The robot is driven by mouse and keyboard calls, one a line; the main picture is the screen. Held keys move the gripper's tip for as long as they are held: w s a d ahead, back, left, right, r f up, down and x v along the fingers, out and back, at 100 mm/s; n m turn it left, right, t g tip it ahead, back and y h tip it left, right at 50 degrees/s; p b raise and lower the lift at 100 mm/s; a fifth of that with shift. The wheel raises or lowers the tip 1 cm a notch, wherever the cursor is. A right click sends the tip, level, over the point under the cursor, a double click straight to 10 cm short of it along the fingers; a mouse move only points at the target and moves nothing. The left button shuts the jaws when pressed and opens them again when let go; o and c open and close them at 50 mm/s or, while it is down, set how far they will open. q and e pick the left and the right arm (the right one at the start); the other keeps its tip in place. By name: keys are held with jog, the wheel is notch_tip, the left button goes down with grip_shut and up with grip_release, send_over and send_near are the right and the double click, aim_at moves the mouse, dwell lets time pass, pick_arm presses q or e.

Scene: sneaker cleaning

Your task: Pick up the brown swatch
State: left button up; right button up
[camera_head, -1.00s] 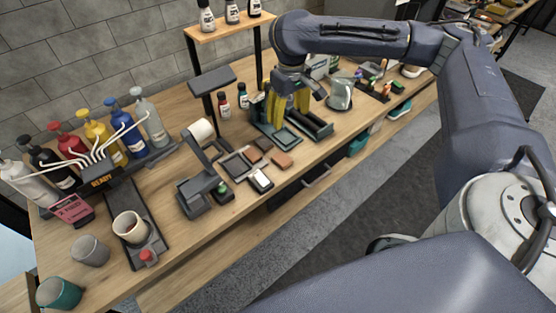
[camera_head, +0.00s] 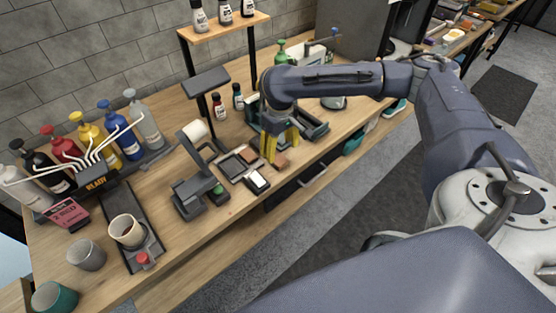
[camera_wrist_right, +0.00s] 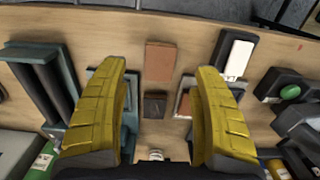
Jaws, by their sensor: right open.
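A brown swatch (camera_wrist_right: 160,61) lies flat on the wooden bench. It shows between my fingertips in the right wrist view and just beside the yellow fingers in the head view (camera_head: 280,165). A smaller dark brown swatch (camera_wrist_right: 154,104) lies behind it, also between the fingers. A reddish-brown piece (camera_wrist_right: 184,102) sits in a grey tray, partly hidden by a finger. My right gripper (camera_wrist_right: 161,68) is open and empty, its yellow fingers pointing down over the swatches; it also shows in the head view (camera_head: 282,154). My left gripper is out of view.
A white-topped block (camera_wrist_right: 238,58) lies beside the brown swatch, near the bench edge. A dark teal-sided rack (camera_wrist_right: 45,85) stands on the other side. A grey stand with a white roll (camera_head: 194,133) is left of the gripper.

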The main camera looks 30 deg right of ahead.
aim_at(280, 160)
jog(key=shift+w+f, duration=0.1)
jog(key=shift+f, duration=2.85)
jog(key=c, duration=1)
